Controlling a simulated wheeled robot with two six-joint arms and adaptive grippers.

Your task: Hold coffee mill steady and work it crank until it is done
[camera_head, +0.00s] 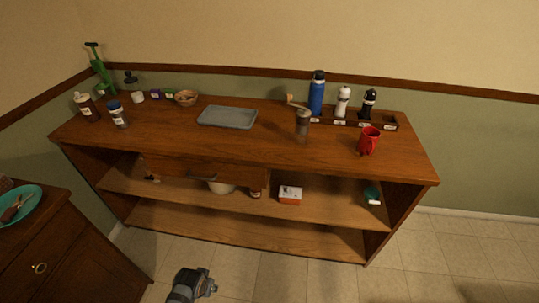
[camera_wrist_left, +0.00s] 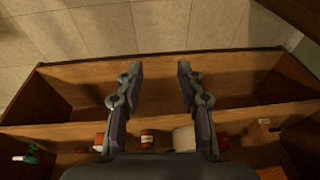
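The coffee mill (camera_head: 303,122) stands upright on the wooden counter (camera_head: 270,145), right of the grey tray. Its crank with a light knob (camera_head: 291,99) points left from the top. In the left wrist view my left gripper (camera_wrist_left: 159,68) is open and empty, its two fingers apart over the cabinet shelves. A grey part of my arm (camera_head: 190,286) shows at the bottom of the head view, in front of the cabinet and well away from the mill. My right gripper is in neither view. The mill is not visible in the left wrist view.
A red mug (camera_head: 368,141) stands right of the mill. A blue bottle (camera_head: 317,94), white bottle (camera_head: 342,102) and black bottle (camera_head: 368,103) stand behind. A grey tray (camera_head: 227,117) lies left. The counter in front of the mill is clear. A drawer (camera_head: 200,174) hangs underneath.

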